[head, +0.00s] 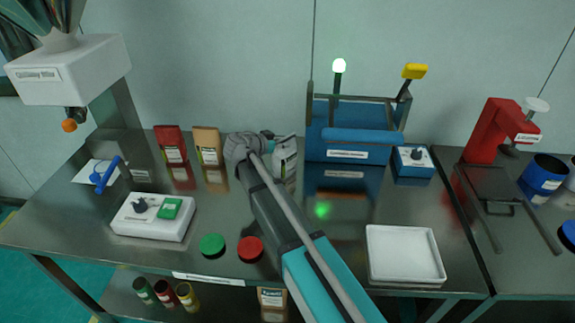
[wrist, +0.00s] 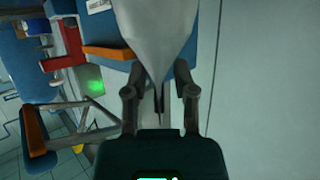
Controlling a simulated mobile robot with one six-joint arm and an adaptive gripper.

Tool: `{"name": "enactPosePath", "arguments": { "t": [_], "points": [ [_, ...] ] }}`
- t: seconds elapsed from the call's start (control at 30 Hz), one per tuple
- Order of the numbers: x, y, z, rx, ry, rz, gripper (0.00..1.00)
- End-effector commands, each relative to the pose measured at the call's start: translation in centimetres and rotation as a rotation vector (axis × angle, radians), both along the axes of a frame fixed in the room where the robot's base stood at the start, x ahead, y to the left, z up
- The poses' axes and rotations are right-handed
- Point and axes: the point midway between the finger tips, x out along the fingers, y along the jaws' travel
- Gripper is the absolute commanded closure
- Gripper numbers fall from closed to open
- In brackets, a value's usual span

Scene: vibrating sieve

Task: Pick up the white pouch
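The white pouch (head: 287,152) is at the back middle of the steel bench, just right of the tan pouch. My gripper (head: 268,143) is at its left side and partly hides it. In the wrist view the pouch (wrist: 158,28) fills the upper middle and tapers to a narrow edge between the fingers. The fingers of my gripper (wrist: 160,82) lie on both sides of that narrow part. Whether they press on it is not clear. Whether the pouch's base touches the bench is hidden by my arm.
A red pouch (head: 171,144) and a tan pouch (head: 208,147) stand left of my gripper. A blue sieve machine (head: 345,143) stands close on the right. A control box (head: 152,217), green and red discs and a white tray (head: 405,279) are nearer the front.

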Motion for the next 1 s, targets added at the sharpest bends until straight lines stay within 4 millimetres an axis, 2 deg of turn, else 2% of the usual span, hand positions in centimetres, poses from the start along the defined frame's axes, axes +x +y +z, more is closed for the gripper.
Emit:
{"name": "enactPosePath", "arguments": {
  "t": [0.03, 0.13, 0.7, 1.0],
  "points": [
    [0.0, 0.0, 0.0, 0.000, 0.000, 0.000, 0.83],
    [0.0, 0.0, 0.0, 0.000, 0.000, 0.000, 1.00],
    [0.0, 0.0, 0.0, 0.001, 0.000, -0.001, 1.00],
    [0.0, -0.1, 1.1, 0.000, 0.001, -0.001, 1.00]
  ]
}}
